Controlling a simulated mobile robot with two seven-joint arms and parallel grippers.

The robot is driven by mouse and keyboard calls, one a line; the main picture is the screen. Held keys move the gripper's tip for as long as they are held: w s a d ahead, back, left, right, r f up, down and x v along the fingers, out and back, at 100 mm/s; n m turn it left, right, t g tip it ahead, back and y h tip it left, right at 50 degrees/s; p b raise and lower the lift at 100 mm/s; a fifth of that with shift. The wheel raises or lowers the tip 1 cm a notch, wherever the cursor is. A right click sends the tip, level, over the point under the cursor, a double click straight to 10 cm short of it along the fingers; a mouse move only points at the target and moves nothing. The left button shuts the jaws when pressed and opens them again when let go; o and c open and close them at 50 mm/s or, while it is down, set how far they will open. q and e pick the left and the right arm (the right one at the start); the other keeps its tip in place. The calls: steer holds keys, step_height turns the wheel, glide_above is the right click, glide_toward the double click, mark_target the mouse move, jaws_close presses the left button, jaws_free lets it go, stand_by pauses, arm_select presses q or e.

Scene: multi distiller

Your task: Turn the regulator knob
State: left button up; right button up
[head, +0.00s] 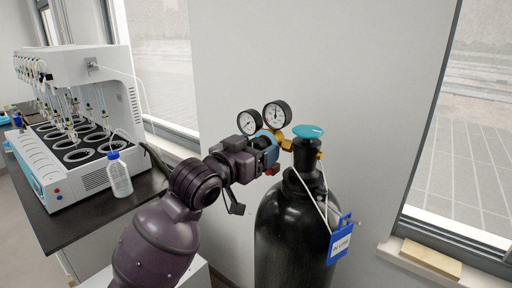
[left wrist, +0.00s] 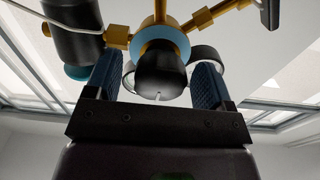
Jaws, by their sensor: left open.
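The regulator knob (left wrist: 160,76) is a dark rounded knob with a small pale stem, in front of a light blue ring (left wrist: 172,37), in the left wrist view. My left gripper (left wrist: 158,84) is open, its blue ridged fingers on either side of the knob with visible gaps; I see no clear contact. In the head view my left gripper (head: 268,150) reaches the regulator from the left and hides the knob. Two round gauges (head: 277,114) stand above it on brass fittings (head: 285,143). My right gripper does not show.
A black gas cylinder (head: 288,235) with a teal valve handwheel (head: 308,131) and a hanging blue tag (head: 341,240) stands right of the gripper. At left, a white distiller (head: 90,80) and a capped bottle (head: 118,175) stand on a dark bench (head: 90,213). A wall is behind.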

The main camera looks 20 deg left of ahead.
arm_select(q)
steer(key=c, duration=0.9)
steer(key=shift+m, duration=0.3)
steer(key=m, duration=1)
steer(key=shift+m, duration=0.3)
steer(key=m, duration=0.5)
steer(key=shift+m, duration=0.3)
steer(key=m, duration=0.4)
steer(key=shift+m, duration=0.7)
